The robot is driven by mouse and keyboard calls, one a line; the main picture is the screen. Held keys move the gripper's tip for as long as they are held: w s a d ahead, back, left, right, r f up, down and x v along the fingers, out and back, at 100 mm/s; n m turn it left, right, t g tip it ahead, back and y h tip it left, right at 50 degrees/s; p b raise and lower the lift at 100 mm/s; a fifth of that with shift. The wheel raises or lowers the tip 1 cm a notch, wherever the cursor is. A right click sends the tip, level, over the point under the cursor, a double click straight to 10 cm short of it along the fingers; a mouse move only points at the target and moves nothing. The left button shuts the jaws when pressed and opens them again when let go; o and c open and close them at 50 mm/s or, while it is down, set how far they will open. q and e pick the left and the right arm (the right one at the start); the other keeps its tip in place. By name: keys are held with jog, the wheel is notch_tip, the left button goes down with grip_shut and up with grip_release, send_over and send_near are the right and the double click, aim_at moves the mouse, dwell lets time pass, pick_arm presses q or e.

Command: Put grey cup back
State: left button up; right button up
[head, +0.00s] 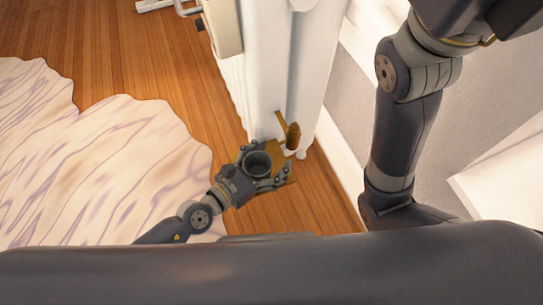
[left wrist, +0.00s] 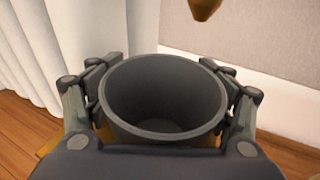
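The grey cup (head: 257,165) is upright and open at the top in the head view. In the left wrist view the cup (left wrist: 163,98) fills the middle, with its round rim facing me and its inside empty. My left gripper (head: 264,167) has its fingers on both sides of the cup, and they appear to press on its wall. A brown wooden piece (head: 287,163) lies below and behind the cup, partly hidden by the gripper. I cannot tell whether the cup touches it. My right arm shows at the right of the head view, but its gripper is out of the frame.
White curtain-like panels (head: 268,75) and a grey wall (head: 350,120) close off the far side. A pale wavy-edged rug (head: 100,165) covers wooden floor (head: 125,60) at the left.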

pick_arm(q)
jog(key=shift+r+p, duration=0.25)
jog(key=shift+p, duration=0.05)
jog(key=v, duration=0.7)
jog(key=shift+f+b, duration=0.3)
jog(key=shift+b, duration=0.05)
jog(key=shift+v, duration=2.55)
